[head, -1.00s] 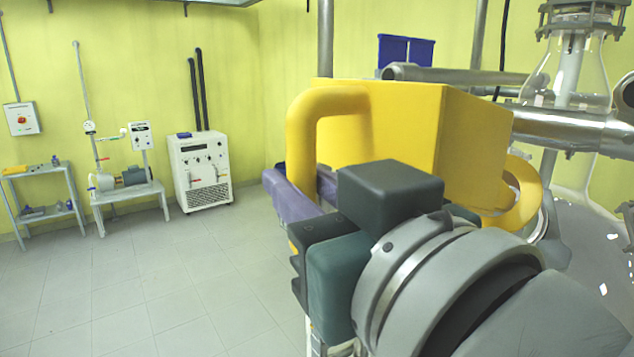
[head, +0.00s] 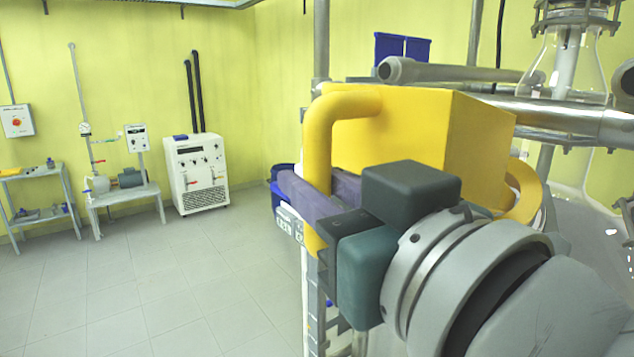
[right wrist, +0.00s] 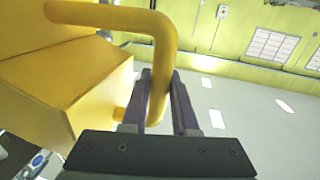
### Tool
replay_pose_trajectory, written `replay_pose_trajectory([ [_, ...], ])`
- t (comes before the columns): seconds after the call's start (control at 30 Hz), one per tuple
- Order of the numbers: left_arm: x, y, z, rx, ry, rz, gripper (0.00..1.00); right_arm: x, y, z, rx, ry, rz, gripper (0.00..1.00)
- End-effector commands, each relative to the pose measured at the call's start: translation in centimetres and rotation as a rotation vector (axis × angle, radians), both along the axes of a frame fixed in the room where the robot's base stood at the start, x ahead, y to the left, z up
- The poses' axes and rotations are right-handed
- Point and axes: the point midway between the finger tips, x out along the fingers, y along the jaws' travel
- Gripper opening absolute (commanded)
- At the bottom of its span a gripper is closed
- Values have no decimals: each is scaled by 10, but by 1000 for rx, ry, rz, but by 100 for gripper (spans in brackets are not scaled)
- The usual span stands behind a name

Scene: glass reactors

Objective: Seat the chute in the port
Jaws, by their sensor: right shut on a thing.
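The chute (head: 410,130) is a large yellow box-like piece with bent tube handles. It fills the middle right of the head view and the left of the right wrist view (right wrist: 70,90). My right gripper (head: 318,185) is shut on the chute's near handle (head: 318,135). In the right wrist view its dark fingers (right wrist: 160,90) stand on both sides of the handle tube (right wrist: 163,55). The chute is held up, with its underside hidden behind my right arm. I cannot make out the port. My left gripper is out of view.
A glass reactor vessel (head: 590,245) with metal pipes (head: 560,118) stands close at the right, behind the chute. A steel post (head: 321,40) rises behind it. A white cabinet unit (head: 197,172) and small benches stand along the far wall. The floor (head: 170,275) at left is clear.

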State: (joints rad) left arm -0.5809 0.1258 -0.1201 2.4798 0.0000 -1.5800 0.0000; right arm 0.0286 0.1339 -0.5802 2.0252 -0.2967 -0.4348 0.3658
Motion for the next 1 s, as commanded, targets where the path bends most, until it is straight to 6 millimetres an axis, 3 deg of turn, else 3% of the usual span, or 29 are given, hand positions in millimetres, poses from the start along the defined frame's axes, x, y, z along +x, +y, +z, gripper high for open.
replay_pose_trajectory([
  [1.0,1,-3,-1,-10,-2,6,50,5,-6,-4,-3,-7,1,0],
])
